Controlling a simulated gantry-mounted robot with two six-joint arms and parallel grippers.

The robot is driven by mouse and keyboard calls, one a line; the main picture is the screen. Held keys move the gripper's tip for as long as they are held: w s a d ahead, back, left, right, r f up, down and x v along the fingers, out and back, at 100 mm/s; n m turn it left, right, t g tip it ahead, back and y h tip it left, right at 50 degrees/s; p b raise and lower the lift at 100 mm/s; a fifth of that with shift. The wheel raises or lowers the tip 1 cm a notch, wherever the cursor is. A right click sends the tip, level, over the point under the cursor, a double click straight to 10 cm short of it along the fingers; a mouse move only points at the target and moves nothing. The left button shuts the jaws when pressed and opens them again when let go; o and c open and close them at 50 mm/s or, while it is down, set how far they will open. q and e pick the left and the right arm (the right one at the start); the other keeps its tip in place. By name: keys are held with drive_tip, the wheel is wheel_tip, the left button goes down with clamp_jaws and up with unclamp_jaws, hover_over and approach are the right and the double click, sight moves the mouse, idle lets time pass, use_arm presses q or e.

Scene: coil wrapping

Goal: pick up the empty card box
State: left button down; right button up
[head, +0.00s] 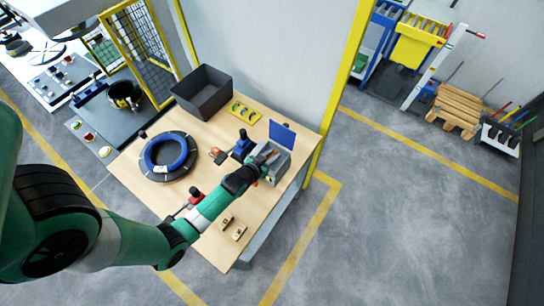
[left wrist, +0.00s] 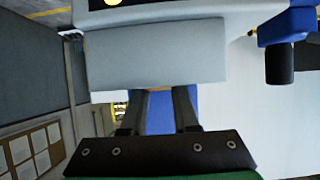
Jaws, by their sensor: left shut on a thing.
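A grey box-shaped thing (head: 275,165) stands at the right side of the wooden table, with an upright blue panel (head: 283,136) behind it. I cannot tell surely whether it is the empty card box. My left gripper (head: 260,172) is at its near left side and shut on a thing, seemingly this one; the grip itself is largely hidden. In the left wrist view the two fingers of my left gripper (left wrist: 155,98) reach up to a light grey block (left wrist: 155,50), with blue showing between them. My right gripper is not in view.
On the wooden table (head: 135,180) are a black-and-blue coil (head: 168,157), a dark open bin (head: 203,92), a yellow tray (head: 243,111), a red-topped device (head: 195,196) and small wooden blocks (head: 239,233). A yellow post (head: 340,90) stands just beyond the table's right corner.

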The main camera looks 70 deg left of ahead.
use_arm(q)
drive_tip(key=r, duration=0.1)
drive_tip(key=s+r+p, duration=0.1)
drive_tip(key=r, duration=0.2)
drive_tip(key=shift+s+a+p, duration=0.2)
drive_tip(key=shift+a+p, duration=0.15)
drive_tip(key=shift+a, duration=0.05)
drive_tip(key=s+a+r, duration=0.5)
drive_tip(key=s+r, duration=0.2)
drive_tip(key=s, duration=0.4)
drive_tip(key=shift+a+r+b, duration=0.35)
drive_tip(key=shift+a+b, duration=0.05)
